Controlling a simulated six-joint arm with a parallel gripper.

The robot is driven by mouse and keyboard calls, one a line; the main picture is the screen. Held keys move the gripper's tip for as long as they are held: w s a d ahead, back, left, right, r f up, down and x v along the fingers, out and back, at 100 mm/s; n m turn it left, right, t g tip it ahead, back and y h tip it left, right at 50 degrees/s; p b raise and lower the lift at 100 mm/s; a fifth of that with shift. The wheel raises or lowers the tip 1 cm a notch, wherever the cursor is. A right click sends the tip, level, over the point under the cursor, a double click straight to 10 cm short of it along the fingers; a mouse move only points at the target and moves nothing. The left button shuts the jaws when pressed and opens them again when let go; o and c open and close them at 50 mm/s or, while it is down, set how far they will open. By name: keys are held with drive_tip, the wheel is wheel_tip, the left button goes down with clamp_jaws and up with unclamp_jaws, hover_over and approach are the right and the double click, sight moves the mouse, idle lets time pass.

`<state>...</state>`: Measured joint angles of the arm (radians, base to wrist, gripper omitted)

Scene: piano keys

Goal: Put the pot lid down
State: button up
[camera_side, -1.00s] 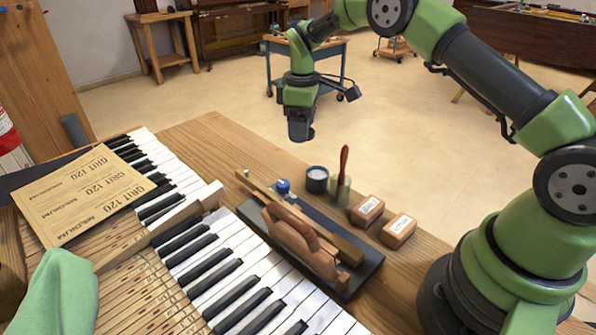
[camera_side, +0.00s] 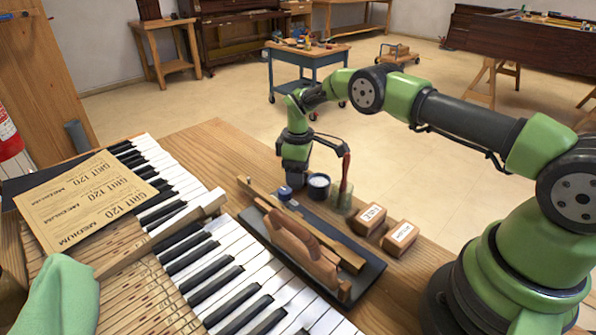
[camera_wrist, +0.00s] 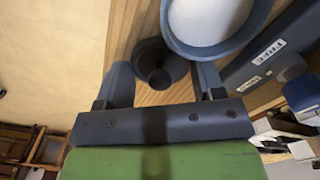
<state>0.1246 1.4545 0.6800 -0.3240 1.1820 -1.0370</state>
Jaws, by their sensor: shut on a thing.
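My gripper (camera_side: 294,178) points down just left of the small pot, low over the bench. The pot (camera_side: 318,186) is dark, open on top, with white contents; it also shows in the wrist view (camera_wrist: 208,22). In the wrist view my fingers (camera_wrist: 162,80) are on either side of the dark round pot lid (camera_wrist: 152,56), which has a knob in its middle, and are shut on it. The lid is close to the wooden bench; I cannot tell if it touches. In the side view the lid is hidden or too small to make out.
A jar (camera_side: 345,198) with a red-handled tool and two labelled blocks (camera_side: 400,237) stand right of the pot. Bench wood is free left of the gripper (camera_side: 225,150).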

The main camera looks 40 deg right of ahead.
drive_tip(key=shift+f, duration=0.15)
drive_tip(key=o, duration=0.9)
wheel_tip(320, 180, up, 13)
drive_tip(key=shift+f, duration=0.2)
